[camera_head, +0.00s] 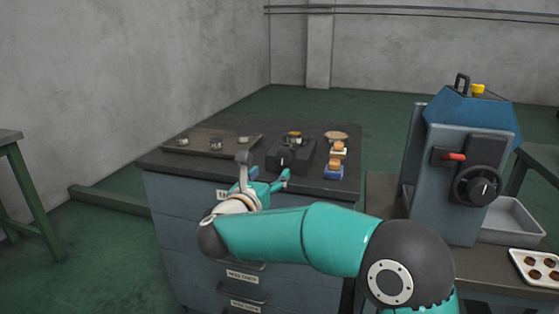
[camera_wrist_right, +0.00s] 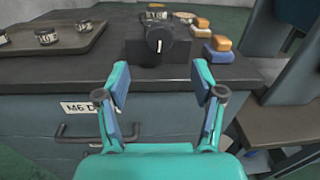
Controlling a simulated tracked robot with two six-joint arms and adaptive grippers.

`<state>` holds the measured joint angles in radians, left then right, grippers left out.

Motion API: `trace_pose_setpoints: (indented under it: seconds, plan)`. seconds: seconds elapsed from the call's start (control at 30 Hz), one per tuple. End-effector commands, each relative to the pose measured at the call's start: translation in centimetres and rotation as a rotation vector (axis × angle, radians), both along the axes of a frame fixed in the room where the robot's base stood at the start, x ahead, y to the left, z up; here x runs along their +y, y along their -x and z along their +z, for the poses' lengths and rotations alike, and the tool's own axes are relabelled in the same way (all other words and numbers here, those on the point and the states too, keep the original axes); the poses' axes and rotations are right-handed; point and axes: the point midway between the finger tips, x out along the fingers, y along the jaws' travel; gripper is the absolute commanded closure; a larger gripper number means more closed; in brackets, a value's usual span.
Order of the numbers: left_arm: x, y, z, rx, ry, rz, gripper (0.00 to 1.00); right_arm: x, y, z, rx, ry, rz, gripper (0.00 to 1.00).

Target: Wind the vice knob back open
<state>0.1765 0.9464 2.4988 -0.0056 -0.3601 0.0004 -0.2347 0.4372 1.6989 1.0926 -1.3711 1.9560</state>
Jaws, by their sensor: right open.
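The vice (camera_head: 303,150) is a dark block on the black top of the drawer cabinet, with a round black knob (camera_head: 283,160) on its near face. A round tan and dark part (camera_head: 294,136) sits at the vice's top. My right gripper (camera_head: 269,182) is open and empty at the cabinet's near edge. In the right wrist view its fingertips (camera_wrist_right: 161,80) spread to either side, short of the knob and apart from it. My left gripper is out of view.
A dark tray (camera_head: 212,152) with several small labelled tins is left of the vice. Yellow-and-blue blocks (camera_head: 336,160) and a tan disc (camera_head: 336,135) are to its right. A blue machine (camera_head: 462,150) with a handwheel stands farther right. Bare cabinet top lies before the vice.

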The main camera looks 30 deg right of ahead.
Motion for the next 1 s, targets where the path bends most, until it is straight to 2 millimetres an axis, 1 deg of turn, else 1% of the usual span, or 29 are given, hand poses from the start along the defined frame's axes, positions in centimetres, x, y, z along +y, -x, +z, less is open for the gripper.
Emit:
trace_pose_setpoints:
  seconds: [0.03, 0.2, 0.4, 0.6, 0.87, 1.0]
  plan:
    - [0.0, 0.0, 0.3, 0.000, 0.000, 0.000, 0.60, -1.1, -0.7, 0.0, 0.002, -0.001, -0.005, 0.32]
    - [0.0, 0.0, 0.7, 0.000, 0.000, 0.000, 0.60, -3.9, -2.8, 0.0, 0.003, 0.000, -0.003, 0.32]
    - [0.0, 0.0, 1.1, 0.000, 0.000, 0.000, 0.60, -6.1, -4.5, 0.0, 0.002, 0.000, -0.001, 0.32]
    - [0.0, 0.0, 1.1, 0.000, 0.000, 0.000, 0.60, -6.9, -5.1, -0.1, 0.002, 0.000, 0.001, 0.32]
    - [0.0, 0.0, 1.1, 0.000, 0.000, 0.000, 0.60, -6.9, -5.2, -0.1, 0.002, 0.001, 0.001, 0.32]
    - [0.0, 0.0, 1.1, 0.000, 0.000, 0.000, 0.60, -6.9, -5.1, -0.1, 0.002, 0.001, 0.000, 0.56]
